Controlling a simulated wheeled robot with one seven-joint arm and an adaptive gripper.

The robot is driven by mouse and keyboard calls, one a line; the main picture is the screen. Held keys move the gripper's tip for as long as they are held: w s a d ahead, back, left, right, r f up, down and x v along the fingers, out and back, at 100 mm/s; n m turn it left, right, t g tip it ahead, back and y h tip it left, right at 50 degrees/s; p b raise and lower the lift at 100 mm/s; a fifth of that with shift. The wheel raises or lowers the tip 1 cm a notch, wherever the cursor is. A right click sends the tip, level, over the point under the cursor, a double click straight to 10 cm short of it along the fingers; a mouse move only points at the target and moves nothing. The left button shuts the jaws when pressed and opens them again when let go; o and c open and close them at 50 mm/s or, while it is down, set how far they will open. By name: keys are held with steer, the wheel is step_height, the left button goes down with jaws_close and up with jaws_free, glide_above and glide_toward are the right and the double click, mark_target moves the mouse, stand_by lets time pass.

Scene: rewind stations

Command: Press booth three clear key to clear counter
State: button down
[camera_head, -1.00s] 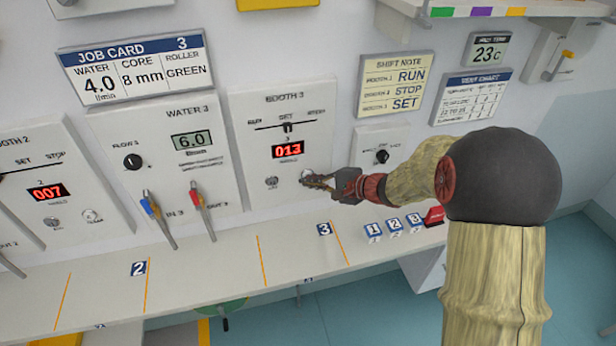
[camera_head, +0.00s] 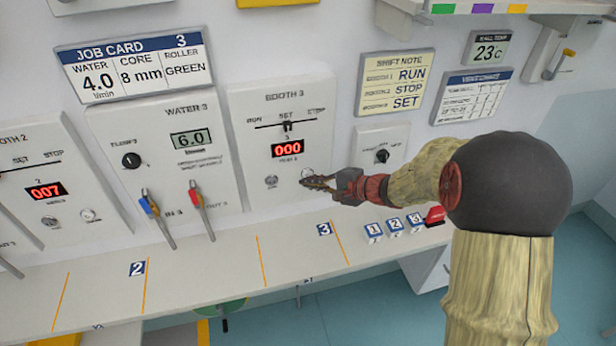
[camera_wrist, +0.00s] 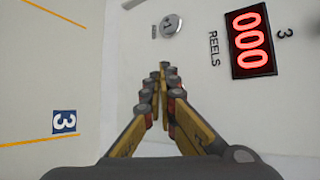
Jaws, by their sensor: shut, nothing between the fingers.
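The booth 3 panel (camera_head: 250,126) is a white box on the wall. Its red counter (camera_head: 289,148) reads 000, and the wrist view shows 000 on it too (camera_wrist: 250,41). Two small round keys sit under the counter. The left one (camera_head: 271,182) shows in the wrist view as a silver button marked +1 (camera_wrist: 172,26). The right key (camera_head: 306,173) is mostly hidden behind my gripper (camera_head: 308,181); the fingers cover its place in the wrist view. My gripper is shut and empty, its fingertips (camera_wrist: 164,68) at that key. I cannot tell whether they touch it.
The water 3 panel (camera_head: 165,150) with blue and red levers stands to the left. A small knob panel (camera_head: 381,148) is close behind my wrist. Below runs a shelf (camera_head: 200,272) with numbered blocks (camera_head: 395,227) and a red block (camera_head: 435,215).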

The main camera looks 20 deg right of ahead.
steer(key=shift+s, duration=0.25)
steer(key=shift+s+b, duration=0.7)
steer(key=shift+s, duration=1.85)
steer(key=s+a+f+n+g+h, duration=0.1)
steer(key=s+n+g, duration=0.25)
steer(key=s, duration=0.55)
steer(key=s+a+f+n+g+h, duration=0.1)
steer(key=s+n+g+h, duration=0.2)
steer(key=s, duration=0.7)
steer(key=s+d+r+n+t+h, duration=0.2)
steer(key=s+r+n+h, duration=0.2)
steer(key=s+r+n, duration=0.3)
steer(key=w+v, duration=0.1)
steer(key=v, duration=0.5)
steer(key=shift+r, duration=0.25)
